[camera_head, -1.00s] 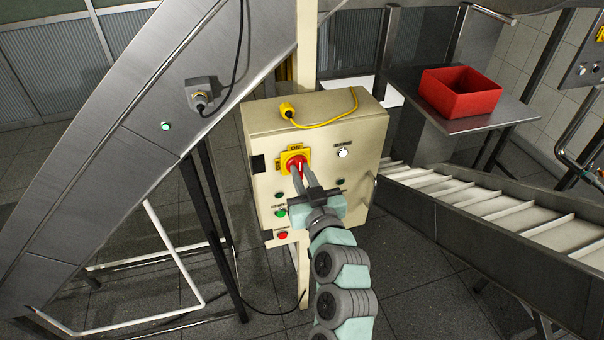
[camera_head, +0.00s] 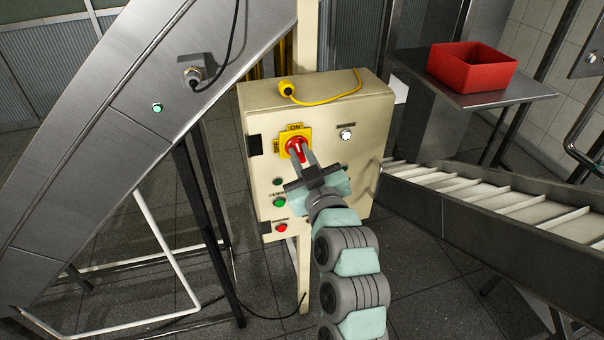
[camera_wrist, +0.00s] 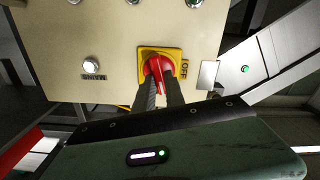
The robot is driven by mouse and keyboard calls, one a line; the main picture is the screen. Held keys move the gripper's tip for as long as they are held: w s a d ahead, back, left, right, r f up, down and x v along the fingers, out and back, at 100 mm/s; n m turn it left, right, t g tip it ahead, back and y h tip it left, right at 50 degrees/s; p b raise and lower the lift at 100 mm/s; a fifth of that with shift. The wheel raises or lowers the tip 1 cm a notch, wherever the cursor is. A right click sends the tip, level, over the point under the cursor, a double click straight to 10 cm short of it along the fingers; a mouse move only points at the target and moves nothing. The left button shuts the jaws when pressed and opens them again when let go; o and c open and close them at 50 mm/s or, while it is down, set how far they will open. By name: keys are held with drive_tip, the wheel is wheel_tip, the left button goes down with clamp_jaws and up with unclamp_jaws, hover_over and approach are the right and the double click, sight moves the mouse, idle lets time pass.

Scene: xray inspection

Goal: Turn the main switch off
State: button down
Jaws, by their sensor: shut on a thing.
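The main switch is a red rotary knob (camera_head: 293,146) on a yellow plate (camera_head: 279,137) on the upper front of the beige control box. The plate reads ON at the top and OFF at the left. My gripper (camera_head: 303,153) reaches up from below, its two grey fingers shut on the knob. In the wrist view the knob (camera_wrist: 157,67) sits between the fingertips (camera_wrist: 160,85), and the OFF label shows to its right. The fingers hide part of the knob, so its exact angle is hard to tell.
The beige box (camera_head: 257,115) carries a white button (camera_head: 346,134), green buttons (camera_head: 279,203) and a red button (camera_head: 281,227). A yellow cable (camera_head: 330,98) lies on its top. A sloped metal chute stands left, a conveyor (camera_head: 500,200) right, and a red bin (camera_head: 472,68) behind.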

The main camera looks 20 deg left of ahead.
drive_tip(key=n+b, duration=0.2)
drive_tip(key=b, duration=0.1)
drive_tip(key=f+n+b, duration=0.1)
drive_tip(key=b, duration=0.3)
drive_tip(key=shift+n, duration=0.4)
drive_tip(key=n+b, duration=0.7)
drive_tip(key=b, duration=0.2)
drive_tip(key=shift+s+a+r, duration=0.1)
drive_tip(key=shift+a, duration=0.05)
drive_tip(key=shift+n+b, duration=0.75)
drive_tip(key=shift+n, duration=1.25)
drive_tip(key=c, duration=1.4)
unclamp_jaws()
drive_tip(key=shift+r, duration=0.1)
